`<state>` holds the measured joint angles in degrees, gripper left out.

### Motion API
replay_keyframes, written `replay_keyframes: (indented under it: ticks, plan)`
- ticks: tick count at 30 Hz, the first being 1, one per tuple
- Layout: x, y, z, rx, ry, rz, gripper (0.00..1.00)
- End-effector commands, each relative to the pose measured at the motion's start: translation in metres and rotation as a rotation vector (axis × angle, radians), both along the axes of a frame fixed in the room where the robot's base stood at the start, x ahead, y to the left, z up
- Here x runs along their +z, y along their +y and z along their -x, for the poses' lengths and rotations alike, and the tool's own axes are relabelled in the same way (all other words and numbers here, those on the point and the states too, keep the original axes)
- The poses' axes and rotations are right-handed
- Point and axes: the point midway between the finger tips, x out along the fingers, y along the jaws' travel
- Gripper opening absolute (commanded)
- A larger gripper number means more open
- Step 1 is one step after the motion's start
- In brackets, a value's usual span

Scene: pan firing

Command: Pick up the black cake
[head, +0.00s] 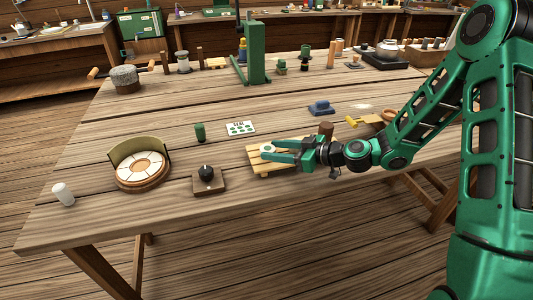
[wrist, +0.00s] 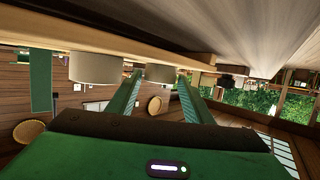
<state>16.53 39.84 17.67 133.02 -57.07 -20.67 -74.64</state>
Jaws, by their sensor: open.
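I cannot make out a clearly black cake in either view. A pale round piece (head: 268,148) sits on a slatted wooden rack (head: 257,161) in the head view. My gripper (head: 270,150) is open and low over this rack, its fingers pointing left with the pale piece near their tips. The wrist view is upside down and shows two pale grey-white cylinders. One cylinder (wrist: 160,73) lies between the fingertips, and the other (wrist: 96,67) is to the left, outside them. I cannot tell whether the fingers touch either. My gripper and wrist hide part of the rack.
A dark knob on a brown block (head: 207,178), a round segmented dish (head: 142,168) and a white cylinder (head: 63,194) stand left of the rack. A green cylinder (head: 200,132), a dotted card (head: 240,128) and a blue block (head: 320,107) lie behind. A green press (head: 254,60) stands farther back.

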Motion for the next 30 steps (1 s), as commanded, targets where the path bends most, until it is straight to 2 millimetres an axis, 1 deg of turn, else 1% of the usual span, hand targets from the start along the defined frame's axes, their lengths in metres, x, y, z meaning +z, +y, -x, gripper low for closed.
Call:
replay_keyframes:
  ticks: [8,9,11,12,23,26,30]
  plan:
    - [-0.001,0.002,-0.001,0.0,0.0,0.0,0.46]
    - [-0.001,0.002,-0.001,0.0,0.0,0.0,0.37]
    - [-0.001,0.002,-0.001,0.0,0.0,0.0,0.23]
    - [-0.001,0.002,-0.001,0.0,0.0,0.0,0.14]
    - [0.001,0.002,-0.001,0.0,-0.001,0.0,0.14]
    - [0.006,0.002,-0.002,-0.001,-0.001,0.001,0.14]
    - [0.018,0.002,-0.002,-0.001,-0.004,0.001,0.14]
